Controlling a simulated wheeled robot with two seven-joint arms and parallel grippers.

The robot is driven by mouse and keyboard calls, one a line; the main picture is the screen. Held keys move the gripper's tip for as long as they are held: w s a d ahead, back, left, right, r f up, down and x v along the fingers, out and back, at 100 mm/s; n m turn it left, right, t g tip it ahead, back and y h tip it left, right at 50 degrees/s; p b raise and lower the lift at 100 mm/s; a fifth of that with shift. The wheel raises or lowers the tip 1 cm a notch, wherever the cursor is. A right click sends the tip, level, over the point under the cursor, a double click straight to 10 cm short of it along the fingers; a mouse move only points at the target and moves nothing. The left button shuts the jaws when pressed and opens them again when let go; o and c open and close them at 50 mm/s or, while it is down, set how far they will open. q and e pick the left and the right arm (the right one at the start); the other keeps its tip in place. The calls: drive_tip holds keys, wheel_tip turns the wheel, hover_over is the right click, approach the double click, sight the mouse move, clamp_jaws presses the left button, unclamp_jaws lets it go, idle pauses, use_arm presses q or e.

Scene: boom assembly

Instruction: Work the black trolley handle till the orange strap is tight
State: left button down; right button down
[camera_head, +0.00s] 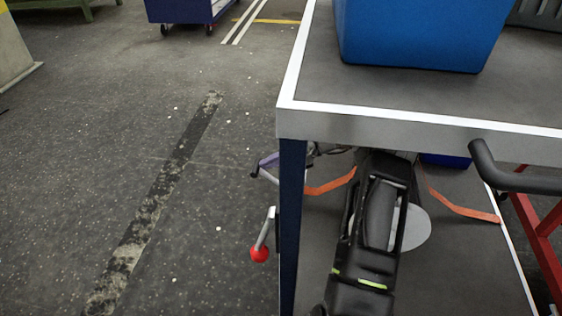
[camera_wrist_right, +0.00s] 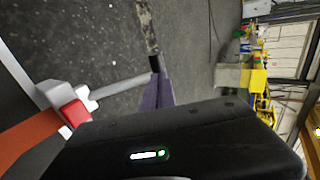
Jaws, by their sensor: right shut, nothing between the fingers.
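A black curved handle (camera_head: 520,178) on a red frame stands at the right edge of the head view; I cannot tell if it is the trolley handle meant. The orange strap (camera_head: 462,207) shows on both sides of my right arm under the table, and at the lower left of the wrist view (camera_wrist_right: 25,137). My right gripper (camera_head: 388,157) is under the table's front edge, its fingertips mostly hidden; it is shut and empty, apart from the curved handle. A grey rod (camera_wrist_right: 122,86) with a dark tip and a purple piece (camera_wrist_right: 158,93) lies ahead in the wrist view. My left gripper is out of view.
A table (camera_head: 350,125) with a white-edged top bears a blue bin (camera_head: 420,35). A lever with a red ball (camera_head: 260,254) sticks out beside its dark blue leg (camera_head: 291,220). A red frame (camera_head: 540,225) stands at the right.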

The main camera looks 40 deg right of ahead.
drive_tip(key=shift+w+a+f, duration=0.2)
drive_tip(key=shift+w, duration=0.05)
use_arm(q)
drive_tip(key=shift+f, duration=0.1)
use_arm(e)
drive_tip(key=shift+a, duration=0.1)
